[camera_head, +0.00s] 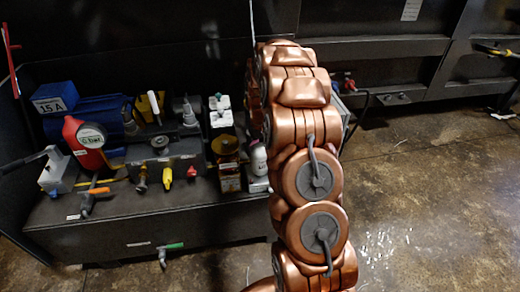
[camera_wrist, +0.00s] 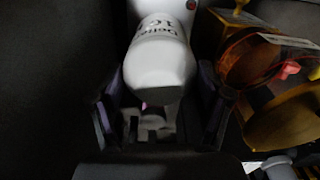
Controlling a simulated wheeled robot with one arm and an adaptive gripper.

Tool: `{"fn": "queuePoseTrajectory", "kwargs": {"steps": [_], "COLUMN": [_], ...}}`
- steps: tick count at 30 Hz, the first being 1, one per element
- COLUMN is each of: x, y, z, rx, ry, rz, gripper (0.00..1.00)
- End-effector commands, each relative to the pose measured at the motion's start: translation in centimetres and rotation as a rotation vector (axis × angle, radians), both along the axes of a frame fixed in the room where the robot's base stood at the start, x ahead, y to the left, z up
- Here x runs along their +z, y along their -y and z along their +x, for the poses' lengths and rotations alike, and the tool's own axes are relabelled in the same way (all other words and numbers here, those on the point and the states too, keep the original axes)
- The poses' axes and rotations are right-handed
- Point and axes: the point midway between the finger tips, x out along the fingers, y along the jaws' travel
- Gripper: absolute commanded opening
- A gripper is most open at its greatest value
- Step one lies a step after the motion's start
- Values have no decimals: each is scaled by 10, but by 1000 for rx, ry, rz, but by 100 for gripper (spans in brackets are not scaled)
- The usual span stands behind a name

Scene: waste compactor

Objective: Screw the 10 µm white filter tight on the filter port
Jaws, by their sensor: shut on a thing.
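The white filter (camera_wrist: 160,62) fills the upper middle of the wrist view, with dark print that includes a "10". My gripper (camera_wrist: 162,85) is shut on it, with one dark finger on each side. A white part with a small red dot (camera_wrist: 190,6) shows just behind the filter's far end; I cannot tell whether it is the filter port or whether the two are joined. In the head view a small white bottle-like body (camera_head: 258,160), likely the same filter, stands left of my copper arm. My gripper is hidden there.
An amber transparent bowl (camera_wrist: 250,60) and a yellow part lie close to the right of my gripper. Open floor lies to the right.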

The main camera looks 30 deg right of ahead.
Motion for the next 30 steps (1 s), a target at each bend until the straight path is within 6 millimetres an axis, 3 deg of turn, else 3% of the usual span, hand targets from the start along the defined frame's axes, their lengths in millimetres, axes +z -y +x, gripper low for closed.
{"fn": "queuePoseTrajectory", "kwargs": {"steps": [13, 24, 30], "x": [-1, -1, -1], "y": [0, 0, -1], "z": [0, 0, 0], "rx": [-61, -414, -480], "ry": [-1, -2, -2], "rz": [0, 0, 0], "gripper": [29, 29, 29]}}
